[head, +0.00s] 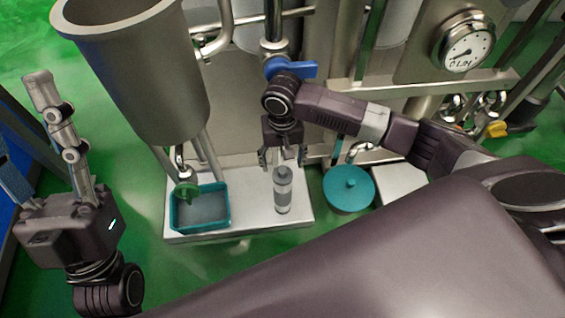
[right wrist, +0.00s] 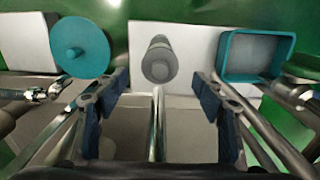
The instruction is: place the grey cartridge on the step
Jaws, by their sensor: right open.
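The grey cartridge (head: 282,190) stands upright on the pale step (head: 245,212), right of the teal tray. My right gripper (head: 283,160) is just above and behind the cartridge, with its fingers spread. In the right wrist view the cartridge (right wrist: 159,60) lies ahead of the open fingers (right wrist: 160,95), with nothing between them. The step also shows there (right wrist: 195,40). My left gripper (head: 55,120) is at the left of the head view, away from the step; its jaw state is unclear.
A teal tray (head: 202,226) sits on the step under a steel hopper (head: 145,75). A round teal lid (head: 349,187) is right of the step. A blue-handled valve (head: 291,67) and a pressure gauge (head: 465,47) are on the steel equipment behind. Green floor lies in front.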

